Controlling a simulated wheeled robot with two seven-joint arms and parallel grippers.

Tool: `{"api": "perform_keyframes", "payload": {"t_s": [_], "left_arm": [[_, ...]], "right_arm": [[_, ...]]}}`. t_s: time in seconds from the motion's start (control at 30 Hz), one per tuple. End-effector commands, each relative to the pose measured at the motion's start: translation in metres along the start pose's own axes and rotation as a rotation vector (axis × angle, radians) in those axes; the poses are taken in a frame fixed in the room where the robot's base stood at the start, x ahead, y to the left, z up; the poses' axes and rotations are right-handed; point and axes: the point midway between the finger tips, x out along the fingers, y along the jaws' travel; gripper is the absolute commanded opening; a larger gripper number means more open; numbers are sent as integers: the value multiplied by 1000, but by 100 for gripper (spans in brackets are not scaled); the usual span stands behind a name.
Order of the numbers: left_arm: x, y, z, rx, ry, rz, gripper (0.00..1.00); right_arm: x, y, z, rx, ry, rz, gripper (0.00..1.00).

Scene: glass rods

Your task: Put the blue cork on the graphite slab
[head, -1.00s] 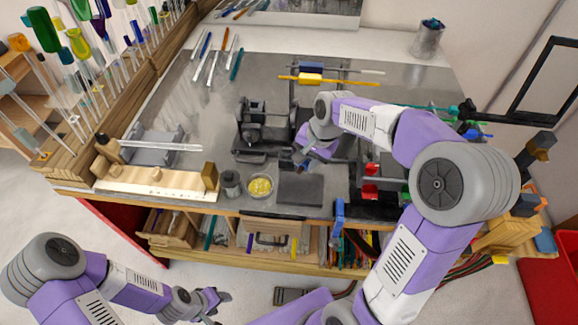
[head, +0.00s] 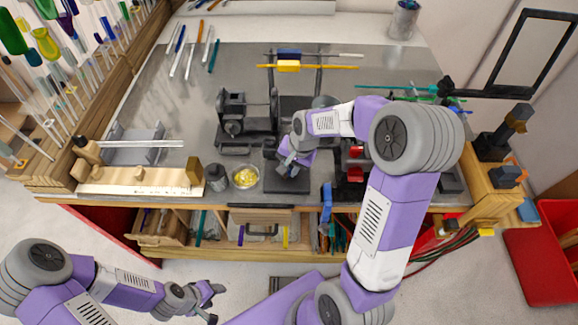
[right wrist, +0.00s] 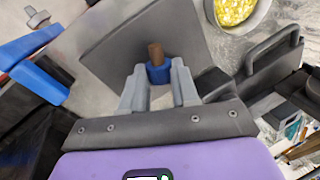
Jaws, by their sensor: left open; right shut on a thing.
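The blue cork (right wrist: 158,73), with a brown peg-like part on it, is between the fingers of my right gripper (right wrist: 157,80). The graphite slab (right wrist: 110,32) is a flat dark grey plate behind the cork in the right wrist view. In the head view the slab (head: 290,187) lies at the bench's front, and my right gripper (head: 291,168) is over it, hiding part of it and the cork. I cannot tell whether the cork touches the slab. My left gripper (head: 214,303) is open and empty, low in front of the bench.
A dish of yellow bits (head: 245,178) and a dark grey pot (head: 216,178) stand left of the slab. A black apparatus (head: 240,125) stands behind. Red-topped blocks (head: 355,173) are to the right. Racks of glass rods line the left.

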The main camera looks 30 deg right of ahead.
Motion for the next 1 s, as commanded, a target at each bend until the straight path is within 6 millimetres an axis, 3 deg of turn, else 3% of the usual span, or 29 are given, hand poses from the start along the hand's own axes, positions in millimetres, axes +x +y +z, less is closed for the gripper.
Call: {"api": "perform_keyframes", "payload": {"t_s": [0.33, 0.37, 0.5, 0.83, 1.0], "left_arm": [[6, -2, 0, 0, 0, 0, 54], [6, -2, 0, 0, 0, 0, 54], [5, -2, 0, 0, 0, 0, 54], [2, -1, 0, 0, 0, 0, 54], [-2, 1, 0, 0, 0, 0, 54]], "right_arm": [[8, 2, 0, 0, 0, 0, 1], [7, 2, 0, 0, 0, 0, 34], [6, 2, 0, 0, -1, 1, 55], [3, 2, 0, 1, -2, 2, 55], [-20, -1, -1, 1, 4, -2, 55]]}}
